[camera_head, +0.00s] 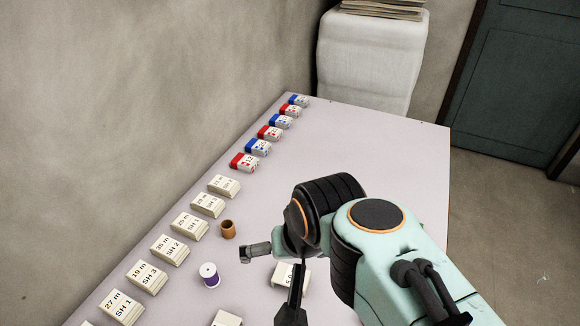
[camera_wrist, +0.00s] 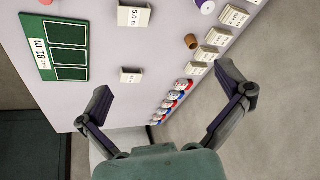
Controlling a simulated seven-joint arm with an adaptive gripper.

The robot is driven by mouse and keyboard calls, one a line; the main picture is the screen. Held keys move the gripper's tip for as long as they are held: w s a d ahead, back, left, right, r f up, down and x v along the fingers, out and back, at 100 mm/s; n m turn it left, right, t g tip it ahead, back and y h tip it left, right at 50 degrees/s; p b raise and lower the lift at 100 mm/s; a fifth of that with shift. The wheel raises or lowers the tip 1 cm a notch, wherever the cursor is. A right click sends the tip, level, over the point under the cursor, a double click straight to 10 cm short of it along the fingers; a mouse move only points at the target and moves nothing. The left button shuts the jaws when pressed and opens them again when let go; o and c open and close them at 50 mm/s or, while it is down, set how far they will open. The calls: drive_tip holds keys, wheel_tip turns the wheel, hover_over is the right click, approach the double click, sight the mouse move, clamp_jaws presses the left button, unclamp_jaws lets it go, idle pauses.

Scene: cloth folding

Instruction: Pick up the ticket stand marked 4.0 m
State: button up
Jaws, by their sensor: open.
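A small off-white stand (camera_head: 285,275) is partly hidden behind my gripper in the head view, and its label is too covered to read. By its place it seems to be the small stand (camera_wrist: 131,75) in the wrist view, where its mark is too small to read. A second stand (camera_wrist: 133,15), at the top of the wrist view, reads 5.0 m; a stand (camera_head: 227,318) is cut off at the bottom of the head view. My gripper (camera_head: 270,284) is open and empty above the table. Its spread fingers (camera_wrist: 164,80) show in the wrist view, with the unread stand left of centre between them.
A row of marked card stacks (camera_head: 189,226) and red and blue pieces (camera_head: 257,147) lines the table's wall side. A brown cup (camera_head: 228,229) and a purple-and-white spool (camera_head: 209,275) stand nearby. A green board (camera_wrist: 42,62) marked 18 m lies at left. The table's far part (camera_head: 350,140) is clear.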

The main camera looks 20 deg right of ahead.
drive_tip(key=w+d+r+m+t+h, duration=0.1)
drive_tip(key=w+d+m+t+h, duration=0.3)
drive_tip(key=w, duration=0.8)
drive_tip(key=w+d+r+m+g+y, duration=0.15)
drive_tip(key=w+d, duration=0.45)
drive_tip(key=w, duration=0.7)
drive_tip(key=w+d+f+m+h, duration=0.1)
drive_tip(key=w+d+f, duration=0.25)
drive_tip(key=f, duration=0.35)
drive_tip(key=w+d+f+h, duration=0.1)
drive_tip(key=w+d+f, duration=0.25)
drive_tip(key=f, duration=0.35)
drive_tip(key=f+g, duration=0.1)
drive_tip(key=f, duration=0.3)
drive_tip(key=s+d+f+g, duration=0.1)
drive_tip(key=f, duration=0.4)
drive_tip(key=s+f+g, duration=0.1)
drive_tip(key=f, duration=0.3)
drive_tip(key=shift+d+f, duration=0.15)
drive_tip(key=shift+d, duration=0.2)
drive_tip(key=x, duration=0.5)
drive_tip(key=shift+d, duration=0.1)
drive_tip(key=shift+w+d+f, duration=0.2)
drive_tip(key=shift+d+f, duration=0.05)
drive_tip(key=shift+f, duration=0.3)
